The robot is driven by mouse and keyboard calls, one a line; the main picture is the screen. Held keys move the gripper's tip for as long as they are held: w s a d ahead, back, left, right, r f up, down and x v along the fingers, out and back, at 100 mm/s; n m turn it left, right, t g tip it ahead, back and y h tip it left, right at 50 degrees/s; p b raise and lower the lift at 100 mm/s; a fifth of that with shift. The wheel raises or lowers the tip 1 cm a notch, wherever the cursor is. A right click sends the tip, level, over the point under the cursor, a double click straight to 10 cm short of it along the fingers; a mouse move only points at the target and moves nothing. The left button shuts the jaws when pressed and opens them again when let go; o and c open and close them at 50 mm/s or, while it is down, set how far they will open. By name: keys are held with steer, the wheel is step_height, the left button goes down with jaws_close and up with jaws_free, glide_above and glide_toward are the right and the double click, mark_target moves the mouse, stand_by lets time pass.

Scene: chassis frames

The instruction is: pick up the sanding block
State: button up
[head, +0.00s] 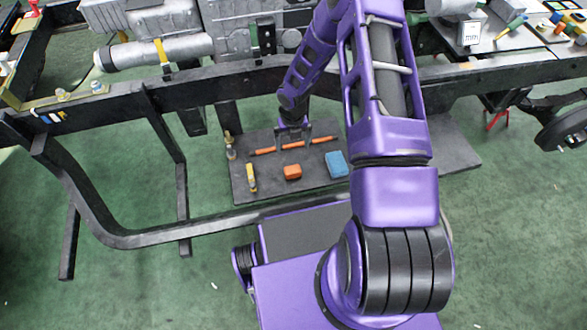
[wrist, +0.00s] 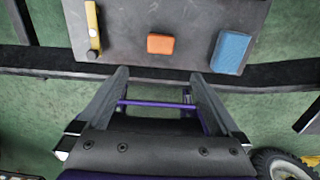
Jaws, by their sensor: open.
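A small orange-red block (head: 292,172) lies on the dark mat (head: 240,186) below the chassis rail; it also shows in the wrist view (wrist: 161,44). A larger blue block (head: 336,164) lies to its right, also in the wrist view (wrist: 231,52). I cannot tell for sure which of the two is the sanding block. My gripper (head: 293,132) is above the mat, at its far part in the head view. In the wrist view my gripper (wrist: 158,75) is open and empty, and the orange-red block appears just beyond the gap between the fingertips.
A yellow-handled tool (head: 251,178) lies left of the blocks. Orange sticks (head: 323,139) lie behind them, close to my gripper. Small items (head: 229,146) stand at the mat's left edge. Dark chassis rails (head: 185,228) run in front of and behind the mat. Bare mat separates the blocks.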

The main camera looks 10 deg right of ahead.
steer(key=b, duration=0.2)
glide_above(293, 169)
steer(key=f, duration=1)
steer(key=shift+s+a+f, duration=0.1)
steer(key=shift+s+f, duration=0.1)
steer(key=shift+s, duration=0.1)
steer(key=shift+w+f+b, duration=0.15)
steer(key=shift+f, duration=1.45)
steer(key=shift+w+f+b, duration=0.1)
steer(key=shift+f+b, duration=0.05)
steer(key=shift+f, duration=1.45)
steer(key=c, duration=1.3)
